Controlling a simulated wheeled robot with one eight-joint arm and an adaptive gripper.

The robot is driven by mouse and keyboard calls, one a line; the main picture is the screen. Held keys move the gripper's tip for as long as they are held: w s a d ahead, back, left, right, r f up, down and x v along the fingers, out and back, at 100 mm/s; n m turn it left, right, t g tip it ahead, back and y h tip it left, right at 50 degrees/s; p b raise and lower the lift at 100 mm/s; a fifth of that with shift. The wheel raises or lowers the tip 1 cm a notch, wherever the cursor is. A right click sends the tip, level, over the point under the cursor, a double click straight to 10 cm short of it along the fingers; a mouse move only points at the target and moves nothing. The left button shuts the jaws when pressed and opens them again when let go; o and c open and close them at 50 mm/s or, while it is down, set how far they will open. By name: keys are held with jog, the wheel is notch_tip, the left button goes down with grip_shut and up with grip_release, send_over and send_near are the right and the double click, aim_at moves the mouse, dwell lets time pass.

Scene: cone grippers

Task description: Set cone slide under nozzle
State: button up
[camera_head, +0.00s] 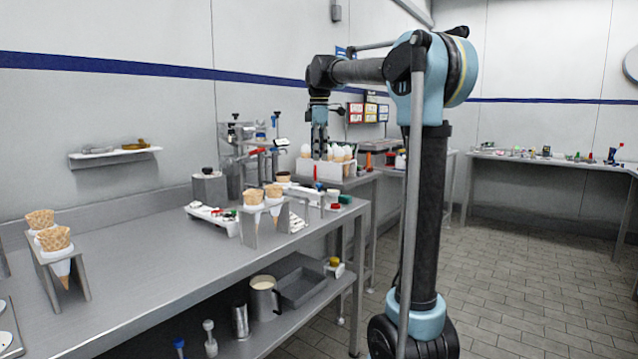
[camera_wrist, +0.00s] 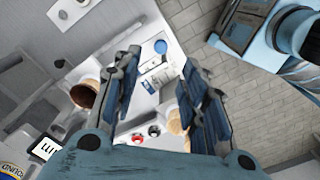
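My gripper (camera_head: 320,148) points down above the far end of the steel bench. In the wrist view its two fingers (camera_wrist: 160,78) are apart, with nothing held between them. A metal cone stand (camera_head: 264,212) with waffle cones (camera_head: 253,197) stands on the bench left of and below the gripper. A dispenser with levers (camera_head: 262,152) stands behind it; I cannot make out its nozzle clearly. No part is clearly recognisable as the cone slide. In the wrist view one brown cone (camera_wrist: 84,93) shows left of the fingers, and another (camera_wrist: 177,122) is partly hidden by the right finger.
Another cone stand (camera_head: 62,263) is at the near left. A white block with white pointed items (camera_head: 335,168) is on the far table. A white tray (camera_head: 208,216) lies near the dispenser. A shelf (camera_head: 115,153) hangs on the wall. The middle of the bench is clear.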

notch_tip(320, 180, down, 10)
dwell(0.5)
grip_shut()
